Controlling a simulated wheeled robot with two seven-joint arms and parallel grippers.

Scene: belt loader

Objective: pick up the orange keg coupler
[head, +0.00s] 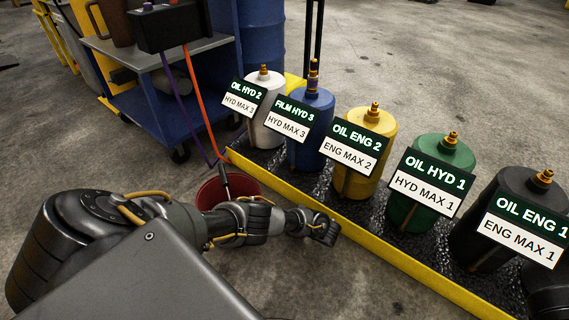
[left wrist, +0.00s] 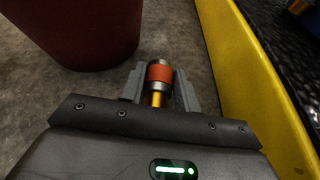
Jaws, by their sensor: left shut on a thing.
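The orange keg coupler (left wrist: 159,74) shows in the left wrist view as a short cylinder with an orange band, metal ends and a brass-coloured stem. It sits between the two grey fingers of my left gripper (left wrist: 160,88), which is shut on it. In the head view my left gripper (head: 325,230) is low over the floor, just outside the yellow edge of the drum tray. I cannot make out the coupler in the head view.
A red bucket (head: 215,192) stands behind my left arm. The yellow-edged tray (head: 400,264) holds several labelled drums, including a yellow one (head: 366,162) and a green one (head: 440,160). A blue cart (head: 160,118) with orange and purple hoses stands at back left.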

